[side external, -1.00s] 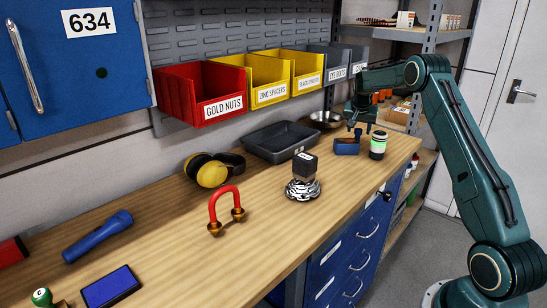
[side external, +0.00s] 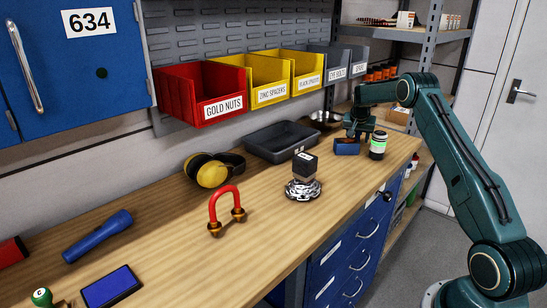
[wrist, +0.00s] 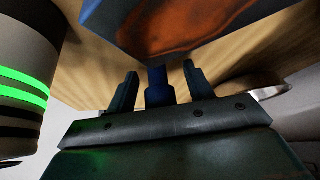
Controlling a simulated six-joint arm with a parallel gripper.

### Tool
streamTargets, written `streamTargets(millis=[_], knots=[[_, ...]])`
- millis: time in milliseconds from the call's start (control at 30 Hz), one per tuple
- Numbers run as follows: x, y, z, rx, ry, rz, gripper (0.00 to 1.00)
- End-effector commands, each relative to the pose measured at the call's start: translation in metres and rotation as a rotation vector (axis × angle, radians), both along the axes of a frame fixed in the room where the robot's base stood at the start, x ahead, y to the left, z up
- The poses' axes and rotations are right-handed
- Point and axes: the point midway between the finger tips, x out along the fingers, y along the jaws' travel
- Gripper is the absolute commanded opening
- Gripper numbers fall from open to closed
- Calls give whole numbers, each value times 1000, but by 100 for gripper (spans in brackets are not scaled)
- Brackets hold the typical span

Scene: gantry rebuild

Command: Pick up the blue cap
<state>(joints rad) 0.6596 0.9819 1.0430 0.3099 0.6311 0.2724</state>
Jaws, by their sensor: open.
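The blue cap (wrist: 158,88) shows in the wrist view as a small dark blue upright piece. My gripper (wrist: 160,68) is open, with one finger on each side of the cap and a narrow gap visible at both. In the side view my gripper (side external: 357,130) is low at the far end of the workbench, just behind a blue box. The cap is hidden there behind the gripper and box.
The blue box (side external: 346,147) with an orange-brown face is close to the fingers. A jar with a green band (side external: 378,146) stands to the right. A metal bowl (side external: 325,119) and dark tray (side external: 282,142) lie left. The workbench (side external: 165,215) has bare room nearer the camera.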

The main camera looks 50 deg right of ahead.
Motion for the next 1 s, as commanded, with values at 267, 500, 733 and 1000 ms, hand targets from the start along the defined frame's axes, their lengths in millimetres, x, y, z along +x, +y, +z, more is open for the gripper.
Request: streamTargets(millis=[267,500,733,1000], knots=[[0,-1,-1,-1,0,0,52],[0,-1,-1,0,0,0,52],[0,0,-1,0,0,0,11],[0,-1,-1,0,0,0,4]])
